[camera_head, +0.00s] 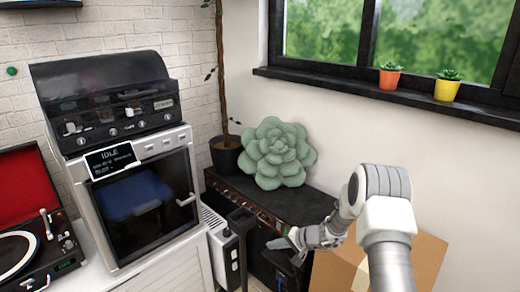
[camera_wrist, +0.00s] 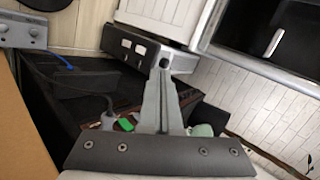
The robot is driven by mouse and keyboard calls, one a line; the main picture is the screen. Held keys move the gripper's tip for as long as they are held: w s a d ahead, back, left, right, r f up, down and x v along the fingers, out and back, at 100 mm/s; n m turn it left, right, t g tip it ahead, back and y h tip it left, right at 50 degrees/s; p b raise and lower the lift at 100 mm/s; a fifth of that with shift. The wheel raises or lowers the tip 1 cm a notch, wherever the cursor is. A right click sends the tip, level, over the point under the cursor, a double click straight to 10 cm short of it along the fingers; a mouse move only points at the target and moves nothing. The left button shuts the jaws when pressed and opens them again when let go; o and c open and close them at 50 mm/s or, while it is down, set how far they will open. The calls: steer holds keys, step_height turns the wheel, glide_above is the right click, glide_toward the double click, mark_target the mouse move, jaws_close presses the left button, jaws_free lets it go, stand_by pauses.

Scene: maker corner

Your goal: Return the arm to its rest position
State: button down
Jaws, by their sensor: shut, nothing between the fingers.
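My arm reaches in from the lower right of the head view. My gripper (camera_head: 284,241) is at its left end, in front of the black cabinet (camera_head: 222,186) and left of the cardboard box. In the wrist view my gripper (camera_wrist: 163,68) points up the picture with its fingers together. Nothing shows between them.
A green plush succulent (camera_head: 277,153) sits on the cabinet. A cardboard box (camera_head: 428,262) stands beside my arm. A white machine with a screen marked IDLE (camera_head: 110,158) and a record player (camera_head: 28,250) are at left. Small potted plants (camera_head: 389,76) line the windowsill (camera_head: 340,87).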

steer(key=s+r+n+g+h, duration=0.1)
steer(key=s+r, duration=0.4)
steer(key=r, duration=0.3)
steer(key=s+r+n+g, duration=0.15)
steer(key=s+r, duration=0.25)
steer(key=r, duration=0.5)
steer(key=s+r+n+h, duration=0.1)
steer(key=s+r+n, duration=0.1)
steer(key=s+r, duration=0.45)
steer(key=s+d+r+t+h, duration=0.1)
steer(key=s+d+r+h, duration=0.15)
steer(key=s, duration=0.55)
steer(key=s+d+r+t+h, duration=0.1)
steer(key=s+d+r+h, duration=0.2)
steer(key=s, duration=0.4)
steer(key=s+d+r+t+h, duration=0.1)
steer(key=s+d+r, duration=0.2)
steer(key=s+r, duration=0.35)
step_height(320, 180, up, 22)
steer(key=s+p, duration=0.1)
steer(key=p, duration=2.2)
steer(key=shift+s+d+f, duration=0.15)
steer(key=shift+d+f, duration=0.05)
steer(key=shift+d, duration=0.1)
steer(key=shift+a+n+g, duration=0.1)
steer(key=shift+n+g, duration=0.15)
